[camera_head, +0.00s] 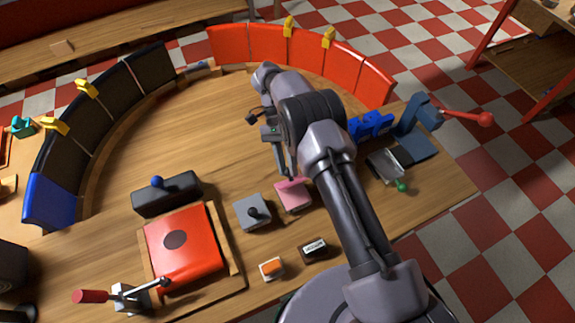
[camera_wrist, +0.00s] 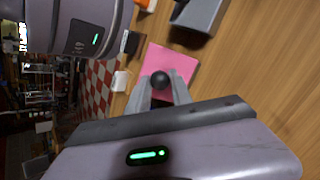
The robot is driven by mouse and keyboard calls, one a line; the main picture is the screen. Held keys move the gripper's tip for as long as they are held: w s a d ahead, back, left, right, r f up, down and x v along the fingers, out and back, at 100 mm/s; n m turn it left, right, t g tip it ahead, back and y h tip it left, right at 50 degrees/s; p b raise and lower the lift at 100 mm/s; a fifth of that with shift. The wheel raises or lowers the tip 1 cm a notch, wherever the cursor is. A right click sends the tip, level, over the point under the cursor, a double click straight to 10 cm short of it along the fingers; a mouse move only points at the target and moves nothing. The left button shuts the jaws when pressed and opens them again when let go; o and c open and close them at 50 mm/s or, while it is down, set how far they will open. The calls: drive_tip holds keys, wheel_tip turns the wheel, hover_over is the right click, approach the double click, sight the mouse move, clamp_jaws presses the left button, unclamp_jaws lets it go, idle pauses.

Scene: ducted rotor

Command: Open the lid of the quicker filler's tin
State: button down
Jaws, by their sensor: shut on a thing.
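A pink square tin (camera_head: 294,197) stands on the wooden table in the head view, partly hidden by my gripper (camera_head: 286,179). Its pink lid also shows in the wrist view (camera_wrist: 178,62), with a round dark knob (camera_wrist: 160,80) on top. My gripper (camera_wrist: 161,90) has its fingertips on either side of this knob and is shut on it. I cannot tell whether the lid is raised off the tin. A grey tin (camera_head: 247,220) with a black knob (camera_head: 254,212) stands just left of the pink one, with its lid on.
A grey open tray (camera_head: 384,166) and blue parts (camera_head: 370,127) lie to the right. A small orange-and-white block (camera_head: 271,268) and a dark labelled block (camera_head: 314,249) sit near the front. A red panel (camera_head: 183,250) lies left. Curved red panels (camera_head: 266,46) line the back.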

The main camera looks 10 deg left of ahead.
drive_tip(key=c, duration=1.1)
unclamp_jaws()
drive_tip(key=shift+c, duration=0.2)
drive_tip(key=shift+r, duration=0.1)
